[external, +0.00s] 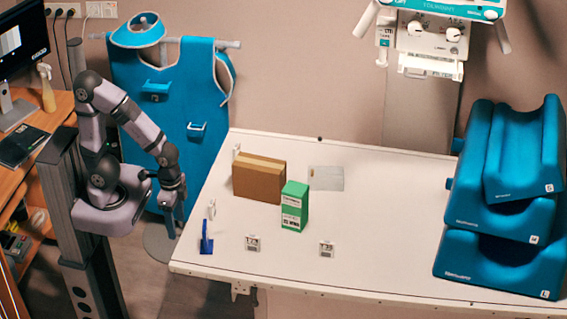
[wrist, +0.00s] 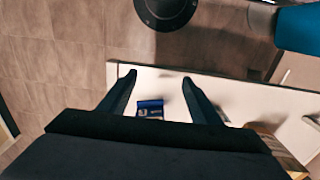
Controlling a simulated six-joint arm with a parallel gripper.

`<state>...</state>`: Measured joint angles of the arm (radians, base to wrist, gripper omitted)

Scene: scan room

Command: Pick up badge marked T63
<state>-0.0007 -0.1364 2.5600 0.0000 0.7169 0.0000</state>
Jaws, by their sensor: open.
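Two small white badges lie on the white table near its front edge, a left badge (external: 252,243) and a right badge (external: 327,248). Their markings are too small to read, so I cannot tell which is T63. My gripper (wrist: 159,77) is open and empty, with its two dark fingers apart. In the external view it hangs beyond the table's left edge, to the left of both badges. I cannot make out either badge in the wrist view.
A small blue stand (external: 206,246) is at the table's left edge; a blue item (wrist: 150,108) shows between my fingers. A brown box (external: 258,180) and green box (external: 294,206) stand behind the badges. Blue cushions (external: 500,220) fill the right. The front middle is clear.

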